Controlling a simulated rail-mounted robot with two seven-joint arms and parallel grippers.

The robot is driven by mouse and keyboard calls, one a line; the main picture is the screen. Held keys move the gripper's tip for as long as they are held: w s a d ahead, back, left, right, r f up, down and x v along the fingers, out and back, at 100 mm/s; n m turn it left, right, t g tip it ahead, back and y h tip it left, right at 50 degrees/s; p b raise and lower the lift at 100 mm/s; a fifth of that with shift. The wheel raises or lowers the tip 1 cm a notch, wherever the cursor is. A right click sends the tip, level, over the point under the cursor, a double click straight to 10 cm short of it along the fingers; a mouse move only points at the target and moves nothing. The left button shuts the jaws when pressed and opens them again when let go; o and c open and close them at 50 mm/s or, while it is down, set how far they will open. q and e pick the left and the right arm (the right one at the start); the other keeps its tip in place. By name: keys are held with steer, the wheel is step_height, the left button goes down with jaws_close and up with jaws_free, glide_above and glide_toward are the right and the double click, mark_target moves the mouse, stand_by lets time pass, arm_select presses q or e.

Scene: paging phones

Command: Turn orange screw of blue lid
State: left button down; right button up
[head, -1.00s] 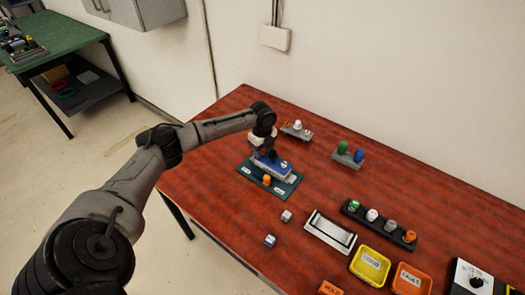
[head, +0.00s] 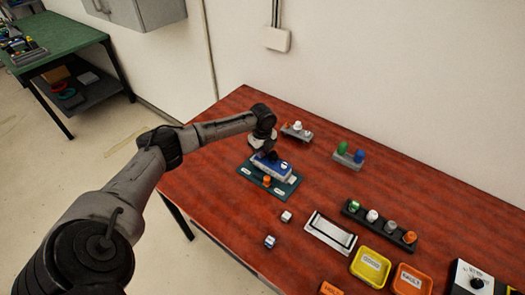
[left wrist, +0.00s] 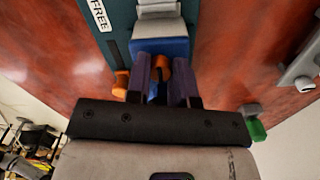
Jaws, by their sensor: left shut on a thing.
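The blue lid (head: 271,165) tops a pale block on a dark teal board (head: 246,175) with white labels. It also shows in the left wrist view (left wrist: 160,47). My left gripper (left wrist: 164,90) points down at the left end of the lid. Its fingers are shut on the orange screw (left wrist: 161,68), which shows between them. In the head view the gripper hides this screw. A second orange knob (head: 267,181) stands on the board in front of the lid, apart from the fingers; it also shows in the left wrist view (left wrist: 121,83). My right gripper is not in view.
Two small white-topped blocks (head: 286,216) (head: 270,242) lie in front of the board. Behind is a grey holder with a white knob (head: 297,126). To the right are a green-and-blue knob holder (head: 348,158), a white-framed tray (head: 330,233), and yellow (head: 370,267) and orange trays (head: 411,280).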

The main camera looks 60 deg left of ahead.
arm_select(q)
steer(key=shift+r+n+p, duration=0.15)
steer(key=shift+n+p, duration=1.15)
steer(key=shift+p, duration=0.75)
steer(key=shift+r+n+p, duration=0.1)
steer(key=shift+n+p, duration=1.2)
steer(key=shift+p, duration=0.7)
steer(key=n+p, duration=0.3)
steer(key=shift+f, duration=0.15)
steer(key=shift+n, duration=0.4)
steer(key=shift+f, duration=0.1)
steer(key=c, duration=1)
jaws_free()
steer(key=shift+r+p, duration=0.6)
steer(key=shift+r, duration=6.35)
